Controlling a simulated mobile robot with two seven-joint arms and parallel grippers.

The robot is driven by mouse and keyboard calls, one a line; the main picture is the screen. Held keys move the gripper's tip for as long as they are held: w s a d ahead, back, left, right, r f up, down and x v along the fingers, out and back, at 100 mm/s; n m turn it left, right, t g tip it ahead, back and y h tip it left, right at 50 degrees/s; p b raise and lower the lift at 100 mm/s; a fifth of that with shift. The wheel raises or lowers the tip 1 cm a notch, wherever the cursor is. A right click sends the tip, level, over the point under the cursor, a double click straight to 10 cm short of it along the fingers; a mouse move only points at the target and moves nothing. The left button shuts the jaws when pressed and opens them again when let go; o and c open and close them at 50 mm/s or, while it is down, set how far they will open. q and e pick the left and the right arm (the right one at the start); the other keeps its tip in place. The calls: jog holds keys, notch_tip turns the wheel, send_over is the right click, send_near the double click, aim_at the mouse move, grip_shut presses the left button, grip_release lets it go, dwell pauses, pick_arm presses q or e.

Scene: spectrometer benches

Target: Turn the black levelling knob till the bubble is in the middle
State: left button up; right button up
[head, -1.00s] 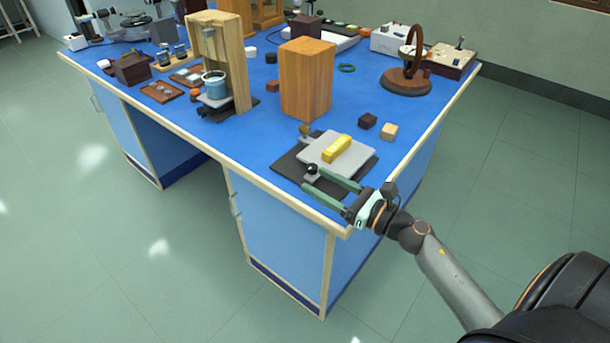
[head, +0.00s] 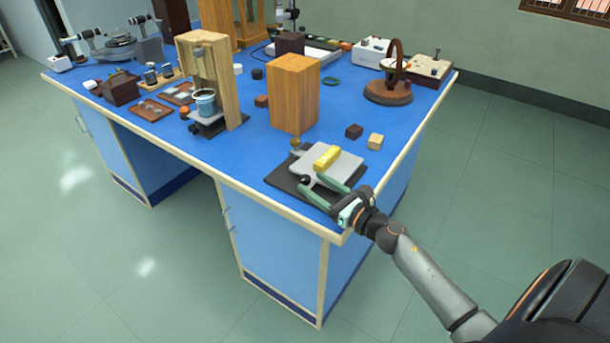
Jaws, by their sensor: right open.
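The black levelling knob (head: 304,180) is at the near left corner of a grey levelling plate (head: 345,169). The plate stands over a dark base (head: 282,178) near the bench's front corner. A yellow bar-shaped level (head: 327,157) lies on the plate; its bubble is too small to make out. A brass-coloured knob (head: 295,143) is at the plate's far left corner. My right gripper (head: 310,181) is open, its two green fingers reaching in from the right with their tips on either side of the black knob. I cannot tell whether they touch it. My left gripper is not in view.
A tall wooden block (head: 294,95) stands behind the plate. A dark cube (head: 354,131) and a pale cube (head: 375,141) lie to its right. A wooden stand with a blue cup (head: 204,103) is farther left. The blue bench top (head: 253,150) is clear left of the base.

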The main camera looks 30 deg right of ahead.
aim_at(309, 181)
jog(key=shift+w+a, duration=0.2)
jog(key=shift+w, duration=0.8)
jog(key=shift+w+a, duration=0.2)
jog(key=shift+w, duration=0.8)
grip_shut()
